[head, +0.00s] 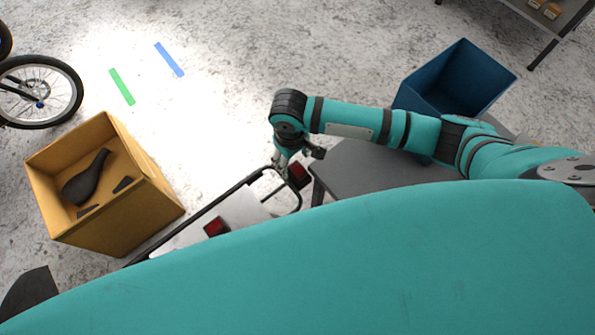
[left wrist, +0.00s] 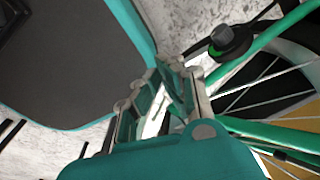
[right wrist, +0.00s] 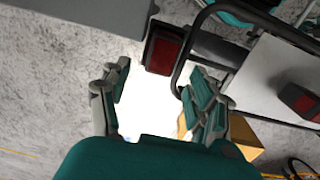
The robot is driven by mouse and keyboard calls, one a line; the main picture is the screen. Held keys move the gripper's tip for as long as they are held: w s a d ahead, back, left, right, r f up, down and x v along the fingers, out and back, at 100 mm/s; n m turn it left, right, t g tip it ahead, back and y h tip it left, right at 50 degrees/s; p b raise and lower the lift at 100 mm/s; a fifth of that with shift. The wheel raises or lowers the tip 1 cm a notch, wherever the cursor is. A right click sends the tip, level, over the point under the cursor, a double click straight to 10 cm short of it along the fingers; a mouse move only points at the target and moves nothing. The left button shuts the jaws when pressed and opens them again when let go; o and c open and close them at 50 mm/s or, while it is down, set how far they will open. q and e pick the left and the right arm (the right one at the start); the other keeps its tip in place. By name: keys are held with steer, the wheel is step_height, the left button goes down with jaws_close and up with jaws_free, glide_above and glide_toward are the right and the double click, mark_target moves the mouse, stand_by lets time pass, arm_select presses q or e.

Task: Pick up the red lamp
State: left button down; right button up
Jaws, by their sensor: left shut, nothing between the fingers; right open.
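A red lamp (head: 299,174) with a dark housing sits by the corner of a black tube frame, beside the grey table. In the right wrist view this red lamp (right wrist: 165,50) shows just ahead of the fingertips, not between them. A second red lamp (head: 216,227) lies on the light-coloured plate and also shows at the right of the right wrist view (right wrist: 301,101). My right gripper (head: 284,163) is open and empty, close to the first lamp; its fingers also show in its wrist view (right wrist: 157,82). My left gripper (left wrist: 168,82) is shut and empty, near a bike wheel.
The black tube frame (head: 241,182) rises around the light plate (head: 240,207). The grey table (head: 350,168) stands right of the lamp, with a blue bin (head: 455,82) behind it. A yellow box (head: 150,196) stands left.

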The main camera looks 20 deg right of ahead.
mark_target(294, 165)
step_height(294, 165, down, 4)
steer(key=shift+d+f, duration=0.1)
steer(key=c, duration=1.3)
